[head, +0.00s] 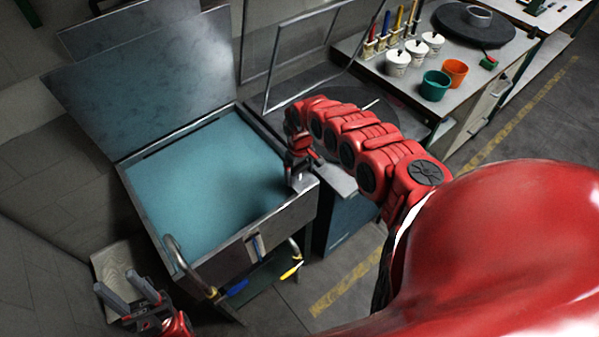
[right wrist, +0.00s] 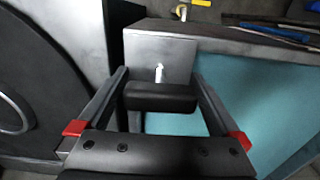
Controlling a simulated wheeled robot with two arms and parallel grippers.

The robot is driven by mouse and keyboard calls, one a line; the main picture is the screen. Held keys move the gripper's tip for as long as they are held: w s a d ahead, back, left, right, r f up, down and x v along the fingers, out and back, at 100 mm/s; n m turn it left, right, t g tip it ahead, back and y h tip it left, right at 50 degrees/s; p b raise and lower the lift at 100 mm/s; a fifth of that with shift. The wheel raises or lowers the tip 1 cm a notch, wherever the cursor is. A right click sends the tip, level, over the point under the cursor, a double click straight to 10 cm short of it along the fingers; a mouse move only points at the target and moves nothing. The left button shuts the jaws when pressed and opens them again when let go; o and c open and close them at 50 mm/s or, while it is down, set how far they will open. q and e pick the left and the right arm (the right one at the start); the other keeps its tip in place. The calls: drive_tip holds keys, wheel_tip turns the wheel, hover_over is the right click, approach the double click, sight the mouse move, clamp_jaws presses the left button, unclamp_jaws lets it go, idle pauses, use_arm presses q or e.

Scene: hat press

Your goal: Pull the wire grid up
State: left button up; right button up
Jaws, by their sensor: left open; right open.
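I cannot make out a wire grid in either view. A metal-framed basin with a flat teal inside (head: 205,170) stands at centre left in the head view; its teal side also shows in the right wrist view (right wrist: 265,92). My right gripper (head: 298,178) is low over the basin's right corner. In the right wrist view its open fingers (right wrist: 159,76) lie over a grey corner plate (right wrist: 143,48) with a thin white rod. A dark block shows between the fingers; whether they touch anything is unclear. My left gripper (head: 116,281) is open at the lower left, outside the basin.
A large metal panel (head: 135,85) rises behind the basin. A curved metal pipe (head: 180,258) is at its front left corner. A bench at the upper right holds white cups (head: 397,63), a green pot (head: 435,86) and an orange pot (head: 454,72). Floor shows at the front centre.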

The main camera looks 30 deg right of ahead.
drive_tip(key=shift+f, duration=0.1)
drive_tip(key=shift+c, duration=0.2)
clamp_jaws()
idle(0.4)
